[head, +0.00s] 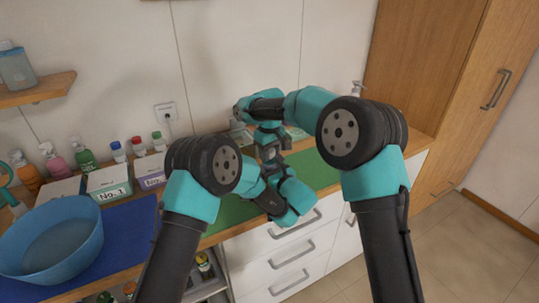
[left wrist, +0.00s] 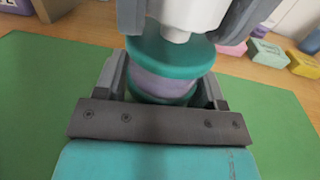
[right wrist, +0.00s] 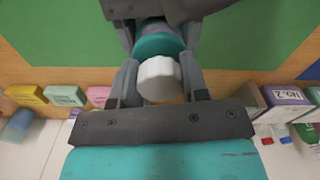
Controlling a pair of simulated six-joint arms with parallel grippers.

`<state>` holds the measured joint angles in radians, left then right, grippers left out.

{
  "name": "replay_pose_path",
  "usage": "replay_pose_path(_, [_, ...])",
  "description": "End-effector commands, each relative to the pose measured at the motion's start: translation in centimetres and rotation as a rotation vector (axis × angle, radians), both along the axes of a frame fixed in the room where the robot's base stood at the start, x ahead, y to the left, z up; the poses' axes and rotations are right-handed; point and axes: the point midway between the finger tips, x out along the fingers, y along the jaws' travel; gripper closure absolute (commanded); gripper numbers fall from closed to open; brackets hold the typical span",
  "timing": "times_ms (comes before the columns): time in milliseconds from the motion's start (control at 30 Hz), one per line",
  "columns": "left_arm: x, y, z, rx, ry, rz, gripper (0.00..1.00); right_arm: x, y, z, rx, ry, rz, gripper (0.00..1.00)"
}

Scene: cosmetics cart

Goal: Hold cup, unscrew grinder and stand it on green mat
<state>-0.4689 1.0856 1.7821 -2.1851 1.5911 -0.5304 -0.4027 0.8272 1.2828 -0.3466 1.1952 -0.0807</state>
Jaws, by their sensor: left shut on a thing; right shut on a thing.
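The cup (left wrist: 165,88), with teal rims and a pale purple body, stands upright over the green mat (head: 318,172) in the left wrist view. My left gripper (left wrist: 163,82) is shut around its body. The white grinder (left wrist: 186,14) is above the cup, its narrow stem meeting the teal top. My right gripper (right wrist: 160,80) is shut on the grinder from above; the grinder's white rounded end shows between its fingers in the right wrist view. In the head view both grippers meet over the mat, and my arms hide the cup and grinder. Whether the thread is loose cannot be told.
A blue basin (head: 52,240) stands on a blue mat (head: 130,222) at the left. Labelled boxes (head: 110,182) and several bottles (head: 83,158) line the wall. Small coloured boxes (right wrist: 64,95) stand behind the green mat. Bare mat shows around the cup.

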Motion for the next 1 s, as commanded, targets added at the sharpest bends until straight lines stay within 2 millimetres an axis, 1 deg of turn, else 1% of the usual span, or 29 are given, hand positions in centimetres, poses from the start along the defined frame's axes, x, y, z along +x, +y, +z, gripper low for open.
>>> replay_pose_path(200, [0.0, 0.0, 0.0, 0.000, 0.000, 0.000, 1.00, 0.0, 0.0, 0.6, 0.000, 0.000, 0.000, 0.87])
replay_pose_path(533, [0.0, 0.0, 0.0, 0.000, 0.000, 0.000, 1.00, 0.0, 0.0, 0.6, 0.000, 0.000, 0.000, 0.87])
replay_pose_path(633, [0.0, 0.0, 0.0, 0.000, 0.000, 0.000, 1.00, 0.0, 0.0, 0.9, 0.001, -0.002, 0.000, 0.87])
replay_pose_path(767, [0.0, 0.0, 0.0, 0.000, 0.000, 0.000, 1.00, 0.0, 0.1, 2.1, 0.002, -0.002, 0.000, 0.87])
replay_pose_path(900, [0.0, 0.0, 0.0, 0.000, 0.000, 0.000, 1.00, 0.0, 0.1, 3.7, 0.002, -0.002, 0.000, 0.87])
replay_pose_path(1000, [0.0, 0.0, 0.0, 0.000, 0.000, 0.000, 1.00, 0.0, 0.0, 4.5, 0.001, -0.002, 0.001, 0.87])
